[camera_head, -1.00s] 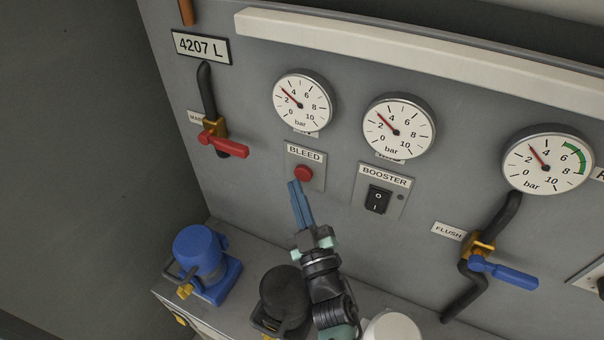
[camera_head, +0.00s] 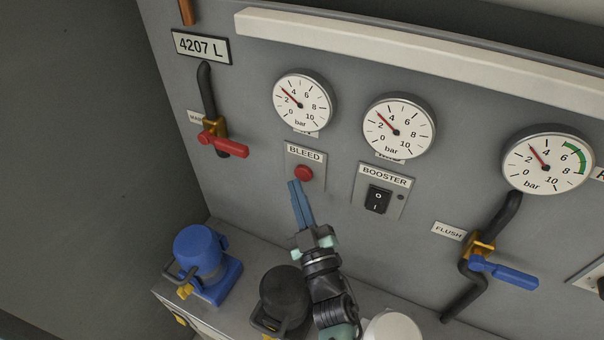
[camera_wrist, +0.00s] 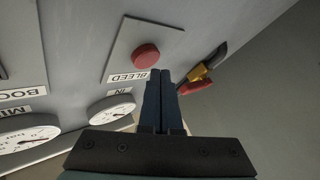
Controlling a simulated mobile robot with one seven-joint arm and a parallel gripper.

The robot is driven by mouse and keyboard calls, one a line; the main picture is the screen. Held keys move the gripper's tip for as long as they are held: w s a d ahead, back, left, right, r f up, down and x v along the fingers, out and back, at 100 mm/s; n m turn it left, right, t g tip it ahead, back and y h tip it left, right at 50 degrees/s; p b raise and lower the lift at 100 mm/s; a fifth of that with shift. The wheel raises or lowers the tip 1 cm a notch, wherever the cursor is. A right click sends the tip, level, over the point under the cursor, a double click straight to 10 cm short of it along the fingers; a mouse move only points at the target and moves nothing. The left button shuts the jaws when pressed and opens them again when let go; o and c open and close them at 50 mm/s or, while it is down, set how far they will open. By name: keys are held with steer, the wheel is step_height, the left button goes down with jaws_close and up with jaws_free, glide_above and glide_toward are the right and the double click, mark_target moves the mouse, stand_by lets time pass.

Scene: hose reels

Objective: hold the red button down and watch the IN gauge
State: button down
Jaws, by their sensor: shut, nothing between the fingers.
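The red button (camera_head: 304,173) sits on a small plate labelled BLEED. It also shows in the wrist view (camera_wrist: 146,57). My gripper (camera_head: 293,183) is shut and empty, its blue fingertips just below and left of the button in the head view. In the wrist view the fingertips (camera_wrist: 160,72) lie beside the button; I cannot tell whether they touch it. The gauge above BLEED (camera_head: 302,103) has its red needle between 2 and 4 bar; its label is mostly hidden in the head view. In the wrist view this IN gauge (camera_wrist: 112,108) shows partly, with the IN label beside it.
A BOOSTER rocker switch (camera_head: 379,199) is right of the button. A red-handled valve (camera_head: 224,143) is to the left, a blue-handled FLUSH valve (camera_head: 503,273) to the right. A blue fitting (camera_head: 204,262) and a black one (camera_head: 283,300) stand on the ledge below.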

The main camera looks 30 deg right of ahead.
steer(key=shift+w+d, duration=0.25)
steer(key=shift+d, duration=0.05)
steer(key=shift+w+d+b, duration=0.3)
steer(key=shift+d, duration=0.2)
stand_by(2.6)
steer(key=shift+a, duration=0.1)
stand_by(0.8)
steer(key=shift+s+a+p, duration=0.3)
steer(key=shift+s+a, duration=0.3)
steer(key=shift+a, duration=0.1)
steer(key=s+a, duration=0.1)
steer(key=a, duration=0.1)
steer(key=s+a+p, duration=0.1)
steer(key=s+a, duration=0.1)
stand_by(0.4)
